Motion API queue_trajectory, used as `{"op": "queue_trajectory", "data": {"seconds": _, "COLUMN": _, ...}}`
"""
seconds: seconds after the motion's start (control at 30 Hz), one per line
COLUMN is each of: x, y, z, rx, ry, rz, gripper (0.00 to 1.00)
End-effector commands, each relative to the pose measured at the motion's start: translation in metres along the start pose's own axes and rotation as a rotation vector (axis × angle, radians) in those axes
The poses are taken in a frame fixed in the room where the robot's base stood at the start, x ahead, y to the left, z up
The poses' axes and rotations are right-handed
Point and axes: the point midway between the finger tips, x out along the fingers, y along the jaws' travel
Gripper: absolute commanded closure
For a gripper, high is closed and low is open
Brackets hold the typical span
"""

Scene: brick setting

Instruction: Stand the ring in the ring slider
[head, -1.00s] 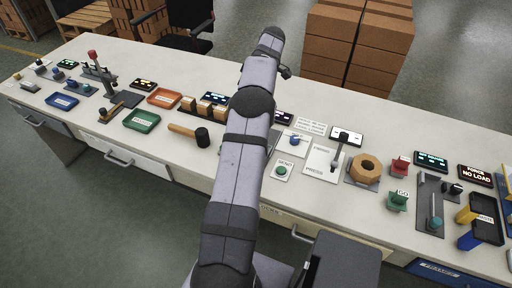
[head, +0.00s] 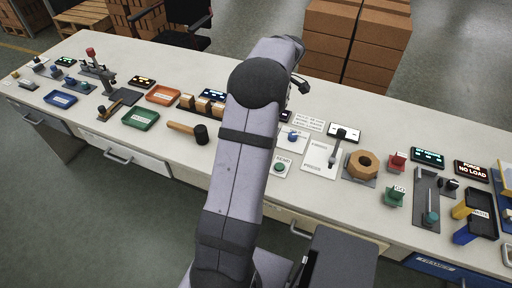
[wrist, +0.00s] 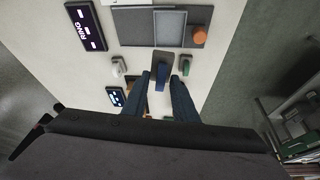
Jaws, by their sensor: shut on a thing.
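In the wrist view my gripper (wrist: 160,78) reaches over the bench with its two dark blue fingers a little apart. It is shut on a dark piece (wrist: 160,66) between the fingertips, whose shape is hard to make out. A display (wrist: 86,26) lettered RING lies on the bench at the upper left. No loose ring can be told for certain. Whether the dark piece is the ring or part of the slider cannot be told. In the head view my arm hides the gripper and the bench beneath it.
In the wrist view a small white fixture (wrist: 118,66) and a green one (wrist: 184,65) flank the fingertips. Beyond lies a grey panel (wrist: 170,28) with an orange knob (wrist: 199,36). In the head view a mallet (head: 188,131) lies left of my arm; an octagonal wooden block (head: 364,165) stands right.

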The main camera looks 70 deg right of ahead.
Motion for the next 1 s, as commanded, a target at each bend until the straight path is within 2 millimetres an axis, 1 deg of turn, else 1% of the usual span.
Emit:
{"op": "queue_trajectory", "data": {"seconds": 0.03, "x": 0.006, "y": -0.006, "z": 0.004, "rx": -0.008, "ry": -0.001, "rz": -0.005, "gripper": 0.96}}
{"op": "queue_trajectory", "data": {"seconds": 0.1, "x": 0.013, "y": -0.012, "z": 0.008, "rx": -0.022, "ry": 0.0, "rz": -0.011, "gripper": 0.96}}
{"op": "queue_trajectory", "data": {"seconds": 0.23, "x": 0.027, "y": -0.02, "z": 0.016, "rx": -0.06, "ry": 0.0, "rz": -0.026, "gripper": 0.96}}
{"op": "queue_trajectory", "data": {"seconds": 0.43, "x": 0.027, "y": -0.013, "z": 0.015, "rx": -0.109, "ry": 0.001, "rz": -0.043, "gripper": 0.96}}
{"op": "queue_trajectory", "data": {"seconds": 0.63, "x": 0.028, "y": -0.012, "z": 0.015, "rx": -0.136, "ry": 0.0, "rz": -0.055, "gripper": 0.96}}
{"op": "queue_trajectory", "data": {"seconds": 0.73, "x": 0.032, "y": -0.013, "z": 0.017, "rx": -0.136, "ry": 0.0, "rz": -0.058, "gripper": 0.96}}
{"op": "queue_trajectory", "data": {"seconds": 0.83, "x": 0.043, "y": -0.013, "z": 0.021, "rx": -0.135, "ry": 0.0, "rz": -0.06, "gripper": 0.96}}
{"op": "queue_trajectory", "data": {"seconds": 1.0, "x": 0.067, "y": -0.013, "z": 0.031, "rx": -0.134, "ry": 0.0, "rz": -0.06, "gripper": 0.96}}
